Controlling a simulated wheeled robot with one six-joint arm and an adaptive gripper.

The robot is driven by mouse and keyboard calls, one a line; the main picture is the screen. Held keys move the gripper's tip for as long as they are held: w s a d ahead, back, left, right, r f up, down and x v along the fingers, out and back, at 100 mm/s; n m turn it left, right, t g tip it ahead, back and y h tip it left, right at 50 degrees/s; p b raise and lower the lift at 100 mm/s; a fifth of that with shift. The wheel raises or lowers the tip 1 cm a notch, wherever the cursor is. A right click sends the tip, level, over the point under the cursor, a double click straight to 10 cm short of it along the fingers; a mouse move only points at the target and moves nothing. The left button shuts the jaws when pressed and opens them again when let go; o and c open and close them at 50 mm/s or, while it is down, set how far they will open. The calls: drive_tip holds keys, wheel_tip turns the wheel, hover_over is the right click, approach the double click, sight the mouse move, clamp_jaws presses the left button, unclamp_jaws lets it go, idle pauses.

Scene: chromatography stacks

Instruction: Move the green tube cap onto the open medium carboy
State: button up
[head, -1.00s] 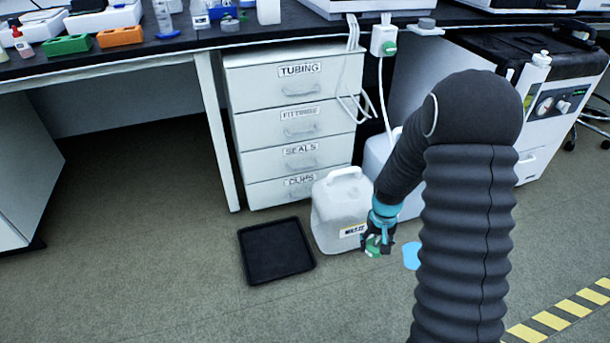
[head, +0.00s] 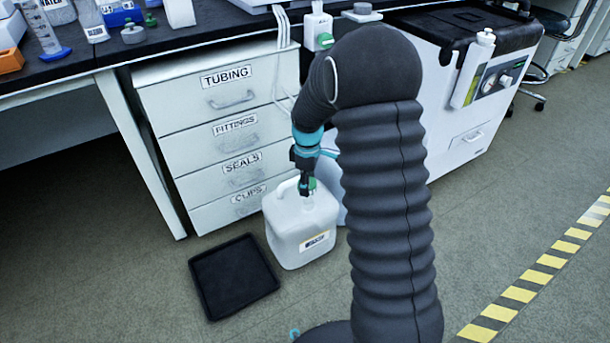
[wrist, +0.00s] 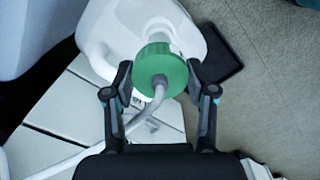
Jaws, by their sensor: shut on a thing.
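My gripper (head: 306,186) is shut on the green tube cap (wrist: 160,70), with one finger on each side of it in the wrist view. A grey tube runs from the middle of the cap. The white carboy (head: 302,232) with a handle and a label stands upright on the floor. It also shows in the wrist view (wrist: 105,25). The cap, also in the head view (head: 312,184), is at the top of this carboy, by its neck. Whether the cap touches the neck or hovers just over it, I cannot tell.
A second, pale carboy (head: 328,178) stands behind, mostly hidden by my arm. A black tray (head: 233,277) lies on the floor to the left. A labelled drawer unit (head: 222,130) stands behind the carboys. The floor in front is clear up to a yellow striped line (head: 518,294).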

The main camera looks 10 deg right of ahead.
sight(308, 201)
drive_tip(key=shift+f+b, duration=1.5)
drive_tip(key=shift+f, duration=0.65)
drive_tip(key=shift+d+f, duration=0.1)
drive_tip(key=shift+f, duration=0.05)
drive_tip(key=shift+f+b, duration=0.4)
drive_tip(key=shift+f, duration=0.45)
drive_tip(key=shift+f, duration=0.4)
drive_tip(key=o, duration=1.5)
drive_tip(key=shift+o, duration=0.2)
drive_tip(key=shift+r+p, duration=2.35)
drive_tip(key=shift+r, duration=1.2)
